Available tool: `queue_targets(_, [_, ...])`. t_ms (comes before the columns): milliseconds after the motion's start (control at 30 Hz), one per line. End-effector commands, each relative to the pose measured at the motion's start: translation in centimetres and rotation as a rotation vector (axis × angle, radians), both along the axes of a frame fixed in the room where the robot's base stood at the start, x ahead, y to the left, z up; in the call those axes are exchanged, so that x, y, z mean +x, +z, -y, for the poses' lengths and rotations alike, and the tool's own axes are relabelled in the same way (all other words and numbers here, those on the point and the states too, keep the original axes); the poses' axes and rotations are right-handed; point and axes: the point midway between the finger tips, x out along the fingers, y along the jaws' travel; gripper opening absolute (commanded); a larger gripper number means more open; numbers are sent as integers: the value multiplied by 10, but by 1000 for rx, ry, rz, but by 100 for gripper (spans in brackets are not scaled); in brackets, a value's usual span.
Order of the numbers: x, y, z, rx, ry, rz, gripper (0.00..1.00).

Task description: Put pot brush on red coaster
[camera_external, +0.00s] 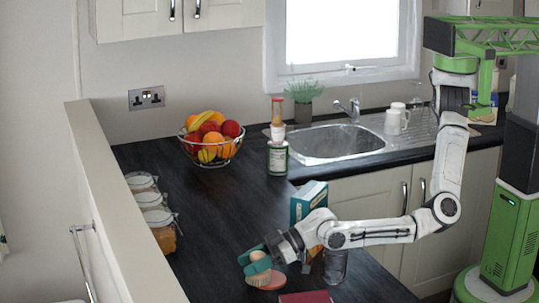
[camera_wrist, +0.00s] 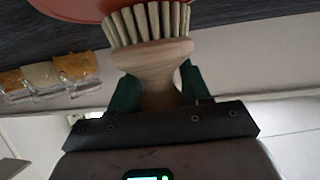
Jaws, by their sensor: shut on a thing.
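The pot brush (camera_wrist: 158,60) has a pale wooden head and cream bristles. It is between the green fingers of my gripper (camera_wrist: 152,92), which is shut on it. In the external view the brush (camera_external: 258,267) is upright, bristles down, in my gripper (camera_external: 256,262) near the front of the dark counter. The red coaster (camera_external: 271,283) is a flat round disc right under and beside the brush. In the wrist view the coaster (camera_wrist: 70,8) shows behind the bristles, cut by the top edge. I cannot tell whether the bristles touch it.
A dark red flat item (camera_external: 306,297) lies just right of the coaster. A teal box (camera_external: 308,200) and a glass jar (camera_external: 335,266) stand close to my arm. Lidded jars (camera_external: 155,215) line the left wall. A fruit bowl (camera_external: 211,145) and a bottle (camera_external: 278,150) stand farther back. The middle counter is clear.

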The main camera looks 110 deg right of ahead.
Motion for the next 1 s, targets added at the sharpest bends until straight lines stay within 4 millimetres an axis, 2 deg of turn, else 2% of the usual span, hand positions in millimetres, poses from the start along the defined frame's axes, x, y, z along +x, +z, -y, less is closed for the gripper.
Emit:
queue_targets(233, [0, -5, 0, 0, 0, 0, 16])
queue_targets(267, [0, -3, 0, 0, 0, 0, 50])
queue_targets(500, [0, -3, 0, 0, 0, 0, 73])
queue_targets(833, [0, 3, 0, 1, 0, 0, 73])
queue_targets(1000, [-15, 7, -3, -2, 1, 2, 73])
